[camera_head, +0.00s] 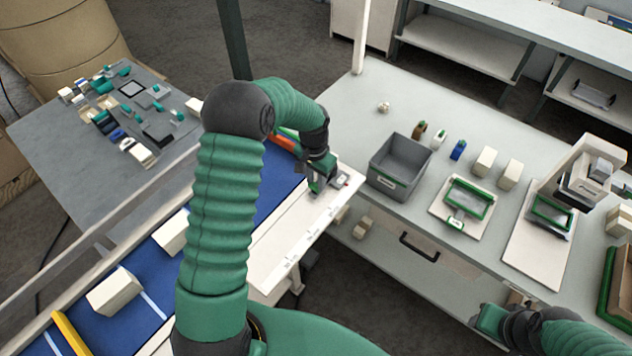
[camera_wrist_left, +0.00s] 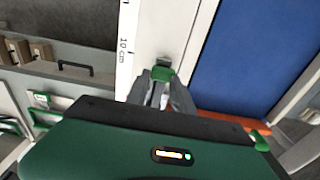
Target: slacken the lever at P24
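A small green lever (camera_wrist_left: 163,74) on a dark mount shows at the white rail (camera_wrist_left: 146,35) in the left wrist view. My left gripper (camera_head: 322,188) is at the far end of the white rail in the head view, pointing down. In the left wrist view its fingers (camera_wrist_left: 161,88) stand apart with the green lever at their tips. I cannot tell whether they press on it. No P24 label is readable. My right gripper (camera_head: 488,318) is low at the right, below the workbench's front edge; its fingers are unclear.
A blue conveyor belt (camera_head: 208,219) with pale blocks (camera_head: 115,291) runs beside the rail. An orange-red piece (camera_head: 284,142) lies near my left wrist. The workbench holds a grey bin (camera_head: 399,166) and green-framed fixtures (camera_head: 470,197). A cluttered grey table (camera_head: 60,148) stands at the left.

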